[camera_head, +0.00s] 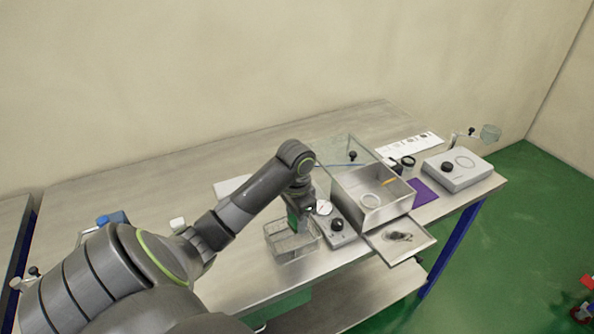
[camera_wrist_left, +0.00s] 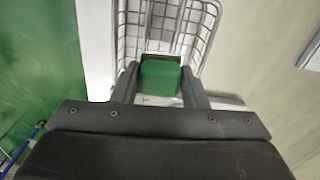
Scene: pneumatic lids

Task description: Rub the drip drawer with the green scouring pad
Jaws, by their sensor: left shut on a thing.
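My left gripper (camera_head: 298,207) points down over the wire basket (camera_head: 281,246), shut on the green scouring pad (camera_head: 292,221). In the left wrist view the pad (camera_wrist_left: 160,78) sits between the two fingers, with the basket's wire walls (camera_wrist_left: 131,36) around or behind it. I cannot tell whether the pad still touches the basket. The drip drawer (camera_head: 419,247) sticks out from the front of the open metal box (camera_head: 346,198), to the right of my gripper. A dark smudge or small dark thing lies on it. My right gripper is not in view.
A grey unit with a black knob and gauge (camera_head: 337,238) stands between basket and box. The box's clear lid (camera_head: 338,151) is raised. A purple cloth (camera_head: 424,191) and a grey device (camera_head: 458,172) lie to the right. The bench's left part is mostly clear.

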